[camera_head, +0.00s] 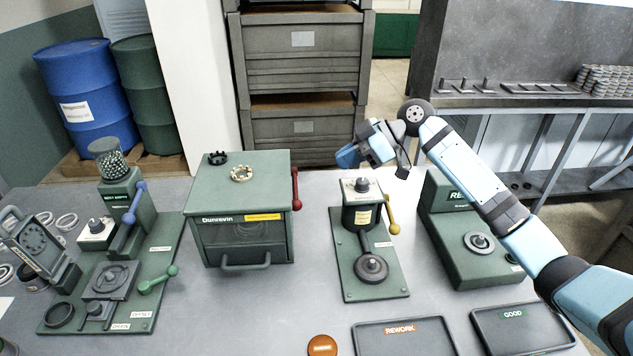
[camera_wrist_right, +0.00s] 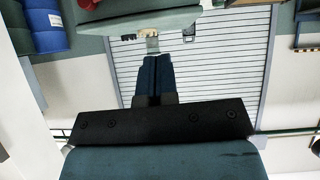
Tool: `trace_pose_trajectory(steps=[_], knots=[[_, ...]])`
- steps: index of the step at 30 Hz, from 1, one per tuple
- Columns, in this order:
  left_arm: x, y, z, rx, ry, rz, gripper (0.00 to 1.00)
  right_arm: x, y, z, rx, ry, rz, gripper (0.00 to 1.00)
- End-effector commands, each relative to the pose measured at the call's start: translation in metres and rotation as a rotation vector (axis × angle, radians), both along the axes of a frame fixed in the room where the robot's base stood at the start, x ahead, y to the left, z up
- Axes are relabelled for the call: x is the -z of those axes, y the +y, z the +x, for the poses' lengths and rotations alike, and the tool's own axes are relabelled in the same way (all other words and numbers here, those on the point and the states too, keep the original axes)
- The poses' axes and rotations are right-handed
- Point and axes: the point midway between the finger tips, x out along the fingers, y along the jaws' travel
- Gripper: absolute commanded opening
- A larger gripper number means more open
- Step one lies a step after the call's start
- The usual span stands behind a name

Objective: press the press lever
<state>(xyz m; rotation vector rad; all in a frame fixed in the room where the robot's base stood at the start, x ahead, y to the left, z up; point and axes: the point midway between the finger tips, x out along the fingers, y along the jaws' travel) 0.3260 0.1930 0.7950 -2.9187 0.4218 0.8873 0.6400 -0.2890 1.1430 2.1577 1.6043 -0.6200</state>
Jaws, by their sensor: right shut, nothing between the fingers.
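A small green press-like stand (camera_head: 362,215) is at the middle right of the table, with a yellow-knobbed lever (camera_head: 391,215) on its right side. Its label is too small to read, so I cannot tell for certain that this is the press lever. My right gripper (camera_head: 348,157) is above and behind this stand, slightly left of its top, apart from the yellow lever. In the right wrist view its blue fingers (camera_wrist_right: 155,68) are together with nothing between them. My left gripper is not in view.
A green box (camera_head: 243,240) with a red lever (camera_head: 296,190) stands to the left. Further left, a station has a blue lever (camera_head: 133,214) and a green lever (camera_head: 158,281). A REWORK tray (camera_head: 362,340) and GOOD tray (camera_head: 485,338) are in front. A green block (camera_head: 470,263) stands right.

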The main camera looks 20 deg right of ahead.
Motion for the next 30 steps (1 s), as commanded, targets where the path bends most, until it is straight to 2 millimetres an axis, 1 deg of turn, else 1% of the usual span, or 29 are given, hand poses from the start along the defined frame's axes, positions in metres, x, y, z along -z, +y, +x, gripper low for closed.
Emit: trace_pose_trajectory(steps=[5, 12, 16, 18, 22, 25, 30], knots=[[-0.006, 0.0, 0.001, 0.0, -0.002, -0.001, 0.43, 0.013, 0.02, 0.006, -0.002, 0.002, 0.002, 0.0], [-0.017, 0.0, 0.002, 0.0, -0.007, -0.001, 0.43, 0.041, 0.062, 0.018, -0.001, 0.003, 0.003, 0.0], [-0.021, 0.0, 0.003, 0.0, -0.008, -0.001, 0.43, 0.056, 0.08, 0.025, -0.001, 0.003, 0.002, 0.0], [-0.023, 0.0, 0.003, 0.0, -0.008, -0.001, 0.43, 0.069, 0.08, 0.025, 0.001, 0.005, 0.001, 0.0], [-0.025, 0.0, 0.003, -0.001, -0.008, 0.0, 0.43, 0.084, 0.082, 0.027, 0.001, 0.003, 0.0, 0.0], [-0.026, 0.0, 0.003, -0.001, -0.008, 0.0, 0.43, 0.09, 0.083, 0.027, 0.001, 0.001, 0.0, 0.0], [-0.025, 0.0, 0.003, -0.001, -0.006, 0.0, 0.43, 0.093, 0.084, 0.028, 0.0, 0.0, 0.0, 0.0]])
